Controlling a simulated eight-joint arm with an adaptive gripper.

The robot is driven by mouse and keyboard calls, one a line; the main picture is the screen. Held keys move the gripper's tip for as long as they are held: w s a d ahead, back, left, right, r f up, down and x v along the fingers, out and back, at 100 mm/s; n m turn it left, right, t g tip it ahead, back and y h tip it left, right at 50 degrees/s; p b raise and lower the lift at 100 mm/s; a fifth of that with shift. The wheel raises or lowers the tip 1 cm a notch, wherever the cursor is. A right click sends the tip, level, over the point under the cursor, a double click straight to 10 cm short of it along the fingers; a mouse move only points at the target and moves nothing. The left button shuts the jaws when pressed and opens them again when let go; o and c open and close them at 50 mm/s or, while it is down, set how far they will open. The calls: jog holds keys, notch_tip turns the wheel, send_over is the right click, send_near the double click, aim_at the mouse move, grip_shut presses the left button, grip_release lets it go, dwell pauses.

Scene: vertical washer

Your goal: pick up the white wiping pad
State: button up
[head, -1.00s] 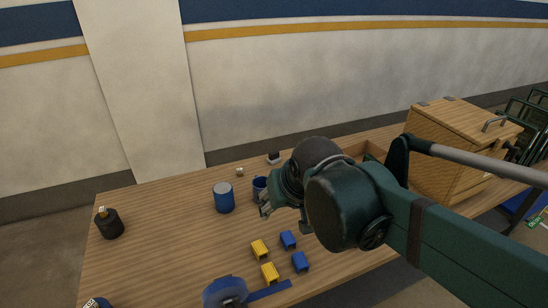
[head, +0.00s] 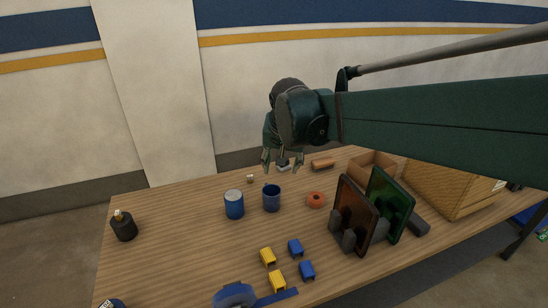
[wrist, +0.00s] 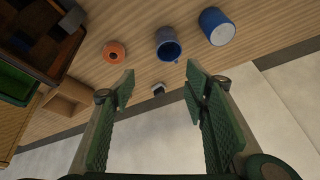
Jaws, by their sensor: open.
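A small white pad with a dark top (head: 284,168), which looks like the wiping pad, lies toward the back edge of the wooden table. It is partly hidden behind my fingers in the head view. In the wrist view the small white and dark thing (wrist: 158,89) shows between my fingers, some way beyond them. My gripper (head: 281,165) is open and empty, pointing down above the table. It also shows open in the wrist view (wrist: 160,78), with its two green fingers wide apart. It touches nothing that I can see.
A blue mug (head: 272,199), a blue can (head: 234,205) and an orange ring (head: 316,200) stand in front. Dark and green panels (head: 386,205) stand upright at right, near a wooden box (head: 376,165). A brown roll (head: 322,164) lies right of the pad.

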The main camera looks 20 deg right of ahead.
jog(key=w+d+m+g+p, duration=0.1)
jog(key=w+d+m+p, duration=0.15)
jog(key=w, duration=0.75)
jog(key=w+d+f+m+g+p, duration=0.1)
jog(key=w+d+f+m+p, duration=0.1)
jog(key=w+f, duration=0.4)
jog(key=w+d+f+m+g+h+p, duration=0.1)
jog(key=w+d+f+m+p, duration=0.1)
jog(key=w+f, duration=0.4)
jog(key=w+d+f+m+g+p, duration=0.1)
jog(key=w+d+f, duration=0.4)
jog(key=w, duration=0.5)
jog(key=shift+w+d+f+m+h+p, duration=0.1)
jog(key=shift+d+f+m+h+p, duration=0.15)
jog(key=shift+m, duration=0.4)
jog(key=shift+w+f+m+h+p, duration=0.15)
jog(key=shift+f+m+p, duration=0.15)
jog(key=shift+m, duration=0.3)
jog(key=shift+s+f, duration=0.1)
jog(key=shift+f, duration=0.05)
jog(key=shift+x, duration=1.15)
jog(key=shift+d+f, duration=0.1)
jog(key=shift+f, duration=0.05)
jog(key=shift+b+x, duration=0.5)
jog(key=shift+x, duration=1.9)
jog(key=shift+d, duration=0.2)
